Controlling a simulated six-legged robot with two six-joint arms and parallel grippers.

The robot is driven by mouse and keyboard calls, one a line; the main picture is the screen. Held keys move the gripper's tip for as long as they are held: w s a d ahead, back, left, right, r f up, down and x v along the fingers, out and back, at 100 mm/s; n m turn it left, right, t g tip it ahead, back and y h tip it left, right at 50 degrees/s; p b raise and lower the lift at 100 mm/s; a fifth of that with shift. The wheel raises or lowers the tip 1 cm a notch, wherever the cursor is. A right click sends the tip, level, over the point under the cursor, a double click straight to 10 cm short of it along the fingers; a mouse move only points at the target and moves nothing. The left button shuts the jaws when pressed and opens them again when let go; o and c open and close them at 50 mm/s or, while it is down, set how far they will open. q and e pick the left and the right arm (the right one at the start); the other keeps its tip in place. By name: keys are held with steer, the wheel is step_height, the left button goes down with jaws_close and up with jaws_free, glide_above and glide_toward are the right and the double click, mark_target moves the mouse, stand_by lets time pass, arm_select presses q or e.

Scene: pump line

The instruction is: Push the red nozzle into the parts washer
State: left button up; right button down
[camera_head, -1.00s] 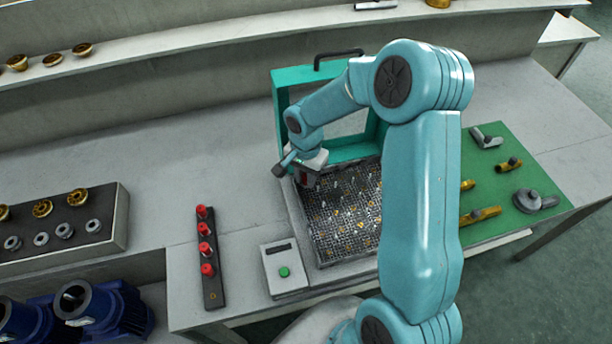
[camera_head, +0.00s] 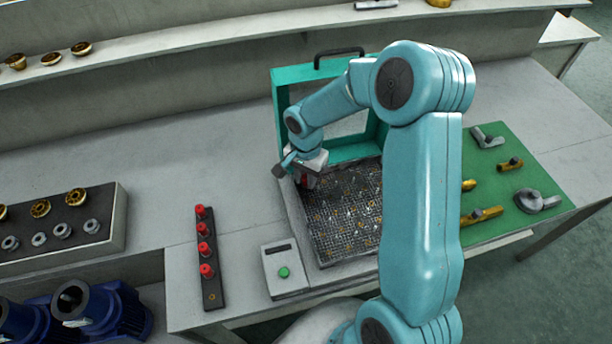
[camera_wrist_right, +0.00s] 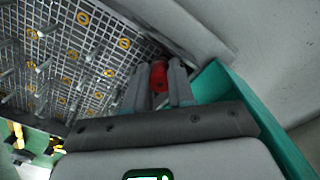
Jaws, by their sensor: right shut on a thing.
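The red nozzle (camera_wrist_right: 158,76) is between the fingers of my right gripper (camera_wrist_right: 157,88), which are shut on it. In the head view a little of the red nozzle (camera_head: 309,183) shows below my right gripper (camera_head: 304,177), at the back left corner of the parts washer's mesh basket. The parts washer (camera_head: 281,105) has a teal raised frame with a black handle. Its teal edge (camera_wrist_right: 212,84) shows beside the fingers in the wrist view. The nozzle's lower end is hidden, so I cannot tell whether it is seated. My left gripper is not in view.
A dark strip (camera_head: 212,288) with several red nozzles stands left of the washer. A control box (camera_head: 284,270) with a green button is at the front. A green mat (camera_head: 490,158) with brass and grey parts lies right. Upright pins (camera_wrist_right: 66,52) stand on the mesh.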

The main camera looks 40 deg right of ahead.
steer(key=shift+f, duration=0.15)
steer(key=c, duration=0.9)
jaws_free()
